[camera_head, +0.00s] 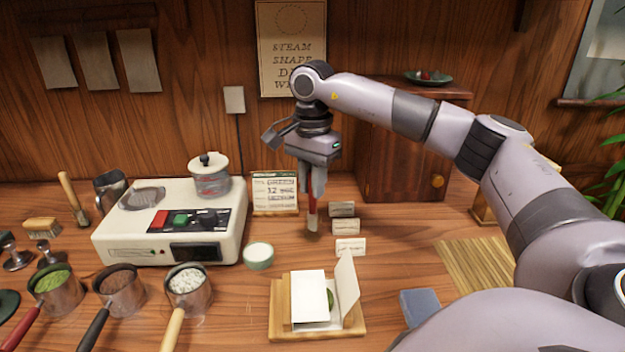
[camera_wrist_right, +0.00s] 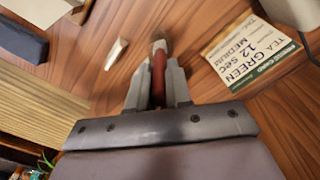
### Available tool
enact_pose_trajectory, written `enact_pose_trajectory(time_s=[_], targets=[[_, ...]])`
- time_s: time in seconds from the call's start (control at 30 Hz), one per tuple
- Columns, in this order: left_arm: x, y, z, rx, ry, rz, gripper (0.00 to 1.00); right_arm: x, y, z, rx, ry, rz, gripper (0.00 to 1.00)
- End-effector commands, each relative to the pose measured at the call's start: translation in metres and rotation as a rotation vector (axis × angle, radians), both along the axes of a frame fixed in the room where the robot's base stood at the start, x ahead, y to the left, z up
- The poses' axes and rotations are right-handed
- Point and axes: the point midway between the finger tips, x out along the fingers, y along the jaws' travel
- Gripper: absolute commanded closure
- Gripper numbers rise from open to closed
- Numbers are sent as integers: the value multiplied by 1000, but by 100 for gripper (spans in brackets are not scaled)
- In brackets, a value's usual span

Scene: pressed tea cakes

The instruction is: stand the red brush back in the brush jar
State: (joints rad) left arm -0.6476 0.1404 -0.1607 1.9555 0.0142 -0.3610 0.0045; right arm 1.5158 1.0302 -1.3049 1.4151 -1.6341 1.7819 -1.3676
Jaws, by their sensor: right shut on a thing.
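My right gripper (camera_head: 313,190) is shut on the red brush (camera_head: 312,205) and points down near the middle of the table. The brush is about upright, with its pale tip downward. In the right wrist view the red handle (camera_wrist_right: 158,78) sits between the two fingers, with the pale tip beyond them. I cannot tell whether the tip touches the table. A metal cup (camera_head: 109,188) stands at the back left beside a wooden-handled brush (camera_head: 74,198). I cannot tell whether this cup is the brush jar; no other clear brush jar shows. My left gripper is out of view.
A printed card (camera_head: 275,192) stands left of the brush, and small label blocks (camera_head: 343,209) stand right of it. A white heating unit (camera_head: 135,245), a green bowl (camera_head: 258,257) and a wooden board with paper (camera_head: 280,318) are around. A slatted mat (camera_head: 475,265) lies right.

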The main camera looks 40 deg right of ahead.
Motion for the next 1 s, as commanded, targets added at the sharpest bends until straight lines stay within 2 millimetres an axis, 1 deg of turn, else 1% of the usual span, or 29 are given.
enact_pose_trajectory(time_s=[0.6,1.0], targets=[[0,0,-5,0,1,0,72,0,0,-13,1,0,0,100],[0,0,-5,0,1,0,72,0,0,-14,0,0,0,100]])
